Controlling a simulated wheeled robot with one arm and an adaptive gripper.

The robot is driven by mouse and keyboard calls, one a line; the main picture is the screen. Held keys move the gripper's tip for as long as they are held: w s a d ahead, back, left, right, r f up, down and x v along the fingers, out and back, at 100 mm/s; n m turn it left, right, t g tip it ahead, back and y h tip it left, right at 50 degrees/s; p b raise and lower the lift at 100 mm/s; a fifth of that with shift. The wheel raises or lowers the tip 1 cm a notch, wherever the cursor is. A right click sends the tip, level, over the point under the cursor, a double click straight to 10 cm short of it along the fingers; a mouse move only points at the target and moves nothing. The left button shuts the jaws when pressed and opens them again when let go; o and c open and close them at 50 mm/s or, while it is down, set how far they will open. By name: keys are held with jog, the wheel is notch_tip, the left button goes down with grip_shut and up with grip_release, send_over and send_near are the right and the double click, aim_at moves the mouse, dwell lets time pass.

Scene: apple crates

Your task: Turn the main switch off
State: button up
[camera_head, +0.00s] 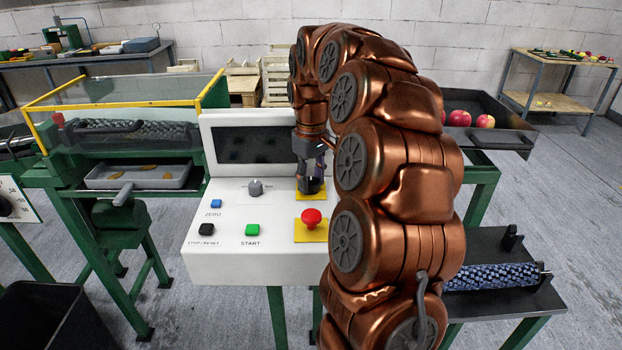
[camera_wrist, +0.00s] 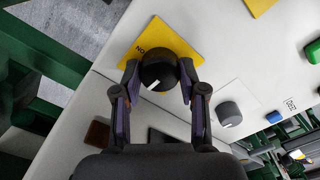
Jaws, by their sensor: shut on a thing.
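The main switch is a black rotary knob (camera_wrist: 158,70) with a white pointer mark, on a yellow plate (camera_wrist: 190,46) lettered "ON". In the wrist view the white mark is on the knob's lower side, towards my gripper. My gripper (camera_wrist: 158,77) is shut on the knob, one finger on each side. In the head view my gripper (camera_head: 309,182) points down onto the yellow plate (camera_head: 304,195) at the back of the white control panel (camera_head: 240,268). There the knob is mostly hidden by the fingers.
A red emergency button (camera_head: 312,217) stands just in front of the switch. A grey knob (camera_head: 255,188), a blue ZERO button (camera_head: 216,203), a green START button (camera_head: 252,230) and a black STOP/RESET button (camera_head: 206,229) are to the left. A dark screen (camera_head: 248,143) rises behind.

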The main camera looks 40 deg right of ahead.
aim_at(310, 181)
jog(key=shift+n, duration=0.3)
jog(key=o, duration=1.1)
jog(key=shift+o, duration=0.2)
jog(key=shift+r, duration=0.15)
notch_tip(310, 181, up, 12)
dwell(0.3)
jog(key=shift+a, duration=0.1)
dwell(0.4)
